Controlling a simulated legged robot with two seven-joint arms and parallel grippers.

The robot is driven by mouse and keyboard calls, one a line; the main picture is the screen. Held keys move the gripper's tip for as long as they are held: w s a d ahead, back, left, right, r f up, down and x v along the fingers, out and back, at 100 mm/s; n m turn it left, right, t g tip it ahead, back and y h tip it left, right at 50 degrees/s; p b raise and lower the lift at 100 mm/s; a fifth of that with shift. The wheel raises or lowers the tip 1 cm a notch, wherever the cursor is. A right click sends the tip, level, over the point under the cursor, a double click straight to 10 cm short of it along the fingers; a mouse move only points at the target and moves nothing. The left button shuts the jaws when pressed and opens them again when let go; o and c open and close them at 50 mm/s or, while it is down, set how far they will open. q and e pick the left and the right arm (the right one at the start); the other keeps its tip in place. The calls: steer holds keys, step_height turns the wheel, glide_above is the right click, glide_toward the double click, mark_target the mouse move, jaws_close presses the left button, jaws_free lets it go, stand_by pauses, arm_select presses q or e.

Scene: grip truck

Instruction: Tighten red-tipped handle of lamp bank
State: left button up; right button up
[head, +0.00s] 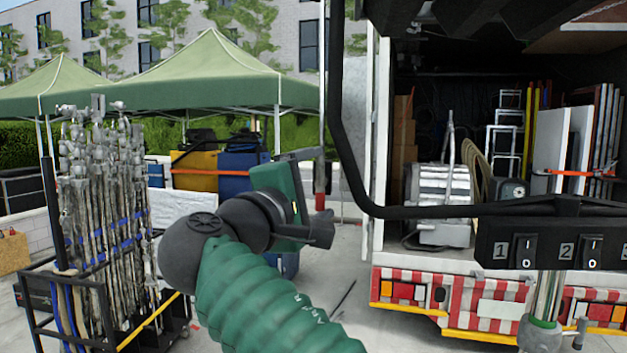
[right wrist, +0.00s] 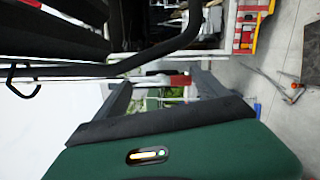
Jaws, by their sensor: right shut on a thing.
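The lamp bank shows in the head view as a black switch panel (head: 545,245) numbered 1, 2 and 3, with a bent black tube frame (head: 350,170) to its left. The red-tipped handle (head: 320,179) hangs upright left of that tube. My right gripper (head: 318,192) reaches it from the left, one finger above and one below in the picture. In the right wrist view the red part (right wrist: 180,81) lies between the two dark fingers (right wrist: 162,88). The right gripper is shut on this handle; the exact contact is partly hidden. My left gripper is not in view.
An open truck with a red-and-white striped rear (head: 455,290) stands behind the panel, its bay holding equipment. A cart of metal stands (head: 100,200) is at the left. Green tents (head: 200,75) and blue and yellow bins (head: 195,170) stand behind. The paved ground between is mostly clear.

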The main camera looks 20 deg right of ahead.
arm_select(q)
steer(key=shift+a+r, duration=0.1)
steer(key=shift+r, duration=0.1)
arm_select(e)
steer(key=shift+f+m+g, duration=0.1)
steer(key=shift+m+g, duration=0.2)
steer(key=shift+m, duration=0.2)
steer(key=o, duration=1)
steer(key=shift+o, duration=1.2)
steer(key=shift+d, duration=0.1)
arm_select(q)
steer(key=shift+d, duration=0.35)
arm_select(e)
steer(key=shift+o, duration=0.2)
steer(key=shift+d, duration=0.3)
steer(key=shift+s+a, duration=0.15)
steer(key=shift+s, duration=0.05)
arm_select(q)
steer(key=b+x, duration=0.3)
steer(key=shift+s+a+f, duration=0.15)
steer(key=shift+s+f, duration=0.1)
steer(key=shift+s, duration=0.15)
arm_select(e)
steer(key=v, duration=1.6)
